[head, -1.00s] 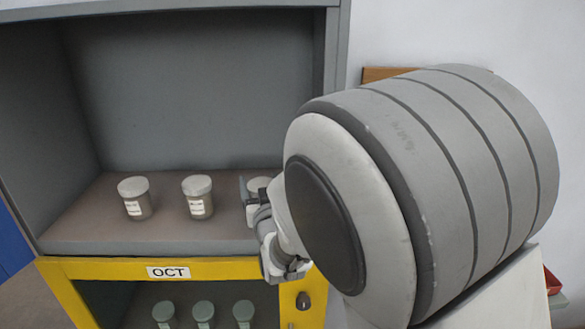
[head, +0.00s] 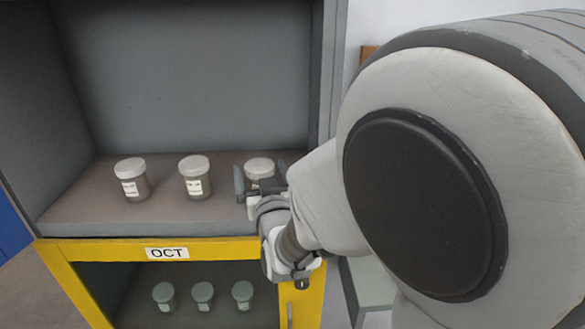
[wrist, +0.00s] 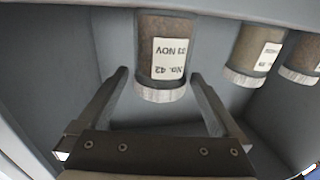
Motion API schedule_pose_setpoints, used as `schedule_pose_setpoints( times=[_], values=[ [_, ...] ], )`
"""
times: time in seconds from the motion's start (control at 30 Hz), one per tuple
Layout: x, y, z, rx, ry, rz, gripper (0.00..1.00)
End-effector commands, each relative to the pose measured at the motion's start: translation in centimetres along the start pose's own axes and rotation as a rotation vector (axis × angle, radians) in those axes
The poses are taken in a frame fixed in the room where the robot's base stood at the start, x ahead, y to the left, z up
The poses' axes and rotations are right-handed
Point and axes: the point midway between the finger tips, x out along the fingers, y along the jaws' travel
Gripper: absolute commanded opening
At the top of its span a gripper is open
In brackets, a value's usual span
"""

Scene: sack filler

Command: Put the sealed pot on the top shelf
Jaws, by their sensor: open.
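My gripper (head: 260,179) is open at the right end of the top shelf (head: 160,212). Its fingers stand on either side of a lidded pot (head: 259,168), the rightmost of three there. In the wrist view, which looks upside down, my gripper (wrist: 160,76) has gaps between both fingers and this pot (wrist: 163,55). Its label reads "No. 42, 03 NOV". The pot looks upright on the shelf, its lower part hidden by my gripper in the head view. Whether its lid is sealed cannot be told.
Two similar pale-lidded pots, a middle one (head: 195,176) and a left one (head: 132,179), stand on the same shelf. Several green-lidded pots (head: 203,295) are below, behind the yellow frame (head: 215,249) labelled OCT. The cabinet's right side wall (head: 326,100) is close to my gripper.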

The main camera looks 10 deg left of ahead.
Motion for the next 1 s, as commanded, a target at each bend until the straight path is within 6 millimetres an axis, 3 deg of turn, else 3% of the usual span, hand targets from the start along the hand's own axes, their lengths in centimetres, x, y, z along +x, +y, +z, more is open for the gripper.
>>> schedule_pose_setpoints(
  times=[0.23, 0.4, 0.63, 1.0],
  values=[
    [-5.1, 0.0, 0.1, 0.002, 0.001, -0.001, 1.00],
    [-6.8, 0.0, 0.2, 0.004, 0.003, 0.001, 1.00],
    [-8.0, 0.0, 0.1, 0.001, 0.001, 0.000, 1.00],
    [-8.2, 0.0, 0.0, 0.000, 0.000, 0.000, 1.00]
  ],
)
